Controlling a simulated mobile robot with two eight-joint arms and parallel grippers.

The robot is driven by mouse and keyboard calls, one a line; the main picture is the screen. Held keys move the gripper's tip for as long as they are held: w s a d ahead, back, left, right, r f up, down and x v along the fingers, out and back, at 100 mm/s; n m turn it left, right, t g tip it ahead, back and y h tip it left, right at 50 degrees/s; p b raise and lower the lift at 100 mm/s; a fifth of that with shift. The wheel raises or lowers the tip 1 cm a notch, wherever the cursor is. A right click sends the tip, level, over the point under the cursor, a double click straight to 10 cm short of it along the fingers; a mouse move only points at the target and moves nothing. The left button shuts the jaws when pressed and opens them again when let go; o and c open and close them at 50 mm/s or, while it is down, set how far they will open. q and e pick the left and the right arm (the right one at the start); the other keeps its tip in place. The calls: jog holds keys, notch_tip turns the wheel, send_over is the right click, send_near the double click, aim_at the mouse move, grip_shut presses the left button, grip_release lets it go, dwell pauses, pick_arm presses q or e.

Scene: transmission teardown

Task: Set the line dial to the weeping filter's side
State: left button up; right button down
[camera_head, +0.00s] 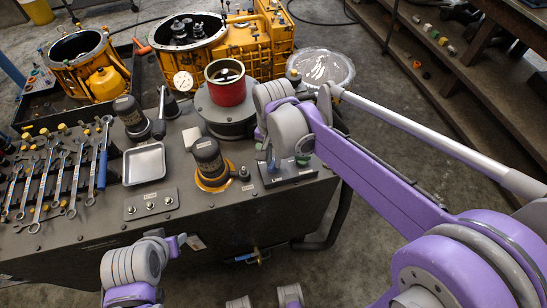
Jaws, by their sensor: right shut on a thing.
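Two dark filter canisters stand on the bench. The nearer filter (208,160) has an amber, wet-looking ring around its foot. The farther filter (129,114) stands up and left of it, with no such ring showing. My right gripper (287,154) points down over a small plate (285,174) at the bench's right edge, right of the nearer filter. It is shut on what looks like the line dial, mostly hidden by the jaws, so its setting cannot be read. My left arm's end (172,244) is low in front of the bench; its jaws cannot be made out.
Wrenches (62,175) lie on the bench's left, beside a bare metal tray (144,163). A red cup (226,83) on a round dark base stands behind the nearer filter. Yellow housings (265,45) stand behind. A plate with several studs (151,205) is at the front.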

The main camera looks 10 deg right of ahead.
aim_at(273, 162)
jog(key=shift+m, duration=0.6)
jog(key=c, duration=0.9)
grip_release()
jog(key=shift+o, duration=0.2)
jog(key=shift+r, duration=0.1)
notch_tip(273, 162, up, 11)
jog(key=shift+p, duration=0.35)
jog(key=shift+f, duration=0.2)
